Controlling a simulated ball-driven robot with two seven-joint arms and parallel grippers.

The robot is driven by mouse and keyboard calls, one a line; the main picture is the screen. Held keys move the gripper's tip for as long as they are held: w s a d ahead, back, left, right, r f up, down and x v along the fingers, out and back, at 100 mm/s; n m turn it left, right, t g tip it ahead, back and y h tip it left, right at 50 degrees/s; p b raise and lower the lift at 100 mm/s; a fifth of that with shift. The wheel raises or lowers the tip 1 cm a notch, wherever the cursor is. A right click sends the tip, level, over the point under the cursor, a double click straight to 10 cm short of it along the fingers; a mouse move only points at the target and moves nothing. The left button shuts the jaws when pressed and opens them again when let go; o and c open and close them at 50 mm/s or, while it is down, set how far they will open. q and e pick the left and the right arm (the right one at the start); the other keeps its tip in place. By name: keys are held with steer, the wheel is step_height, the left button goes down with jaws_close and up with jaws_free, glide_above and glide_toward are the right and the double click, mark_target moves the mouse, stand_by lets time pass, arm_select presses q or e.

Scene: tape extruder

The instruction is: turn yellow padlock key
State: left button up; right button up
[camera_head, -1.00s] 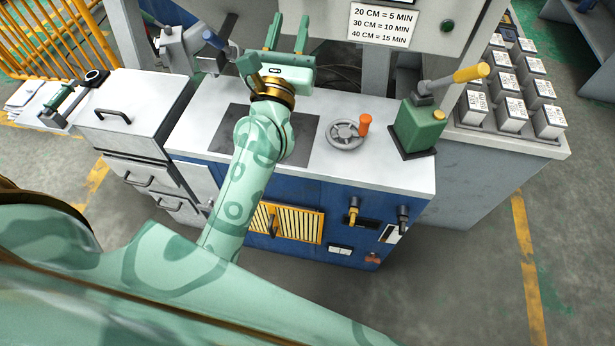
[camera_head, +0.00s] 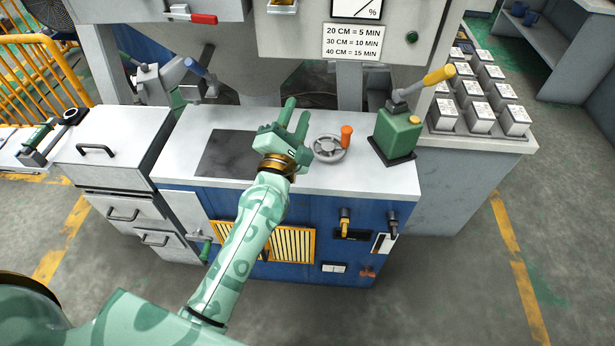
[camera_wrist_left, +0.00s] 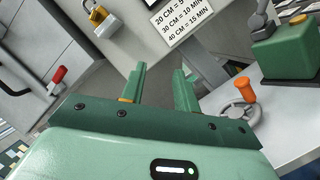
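The yellow padlock (camera_wrist_left: 97,13) shows at the top of the left wrist view, against a grey machine panel. Its key cannot be told apart clearly. In the head view only a small yellow and silver part of the padlock (camera_head: 284,5) shows at the top edge. My left gripper (camera_head: 296,112) is over the worktop, below and apart from the padlock. Its two green fingers (camera_wrist_left: 160,80) are spread with nothing between them. My right gripper is in neither view.
A red-handled lever (camera_head: 203,19) is left of the padlock. A handwheel with an orange knob (camera_head: 346,135) and a green box with a yellow-handled lever (camera_head: 397,132) stand on the worktop to the right. A blue-handled clamp (camera_head: 196,68) is at the back left.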

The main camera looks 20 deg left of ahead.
arm_select(q)
steer(key=s+d+f+m+g+h, duration=0.1)
steer(key=f+m+g, duration=0.1)
steer(key=f+m, duration=0.3)
steer(key=s+d+f+m+g+h, duration=0.1)
steer(key=d+f+m+g, duration=0.1)
steer(key=f+m, duration=0.4)
step_height(320, 180, down, 5)
steer(key=shift+d+f+h+p, duration=0.1)
steer(key=shift+d+h+p, duration=0.05)
steer(key=shift+h+p, duration=0.3)
steer(key=s+f+m+g, duration=0.4)
steer(key=s+f+m, duration=0.4)
steer(key=f, duration=0.5)
steer(key=s+f+m+g, duration=0.5)
steer(key=s+f, duration=0.5)
steer(key=f, duration=0.3)
steer(key=s+a+f+m+g, duration=0.2)
steer(key=s+a+f, duration=0.1)
steer(key=s, duration=0.8)
steer(key=s+a+f+m+g+y, duration=0.1)
steer(key=s+a+f+m+g, duration=0.1)
steer(key=s, duration=0.9)
steer(key=s+a+f+m+g+y, duration=0.1)
steer(key=s+a+f+g, duration=0.2)
steer(key=s+f, duration=0.3)
steer(key=s+a, duration=0.1)
steer(key=s, duration=0.4)
steer(key=shift+a+m, duration=0.2)
steer(key=shift+m, duration=0.2)
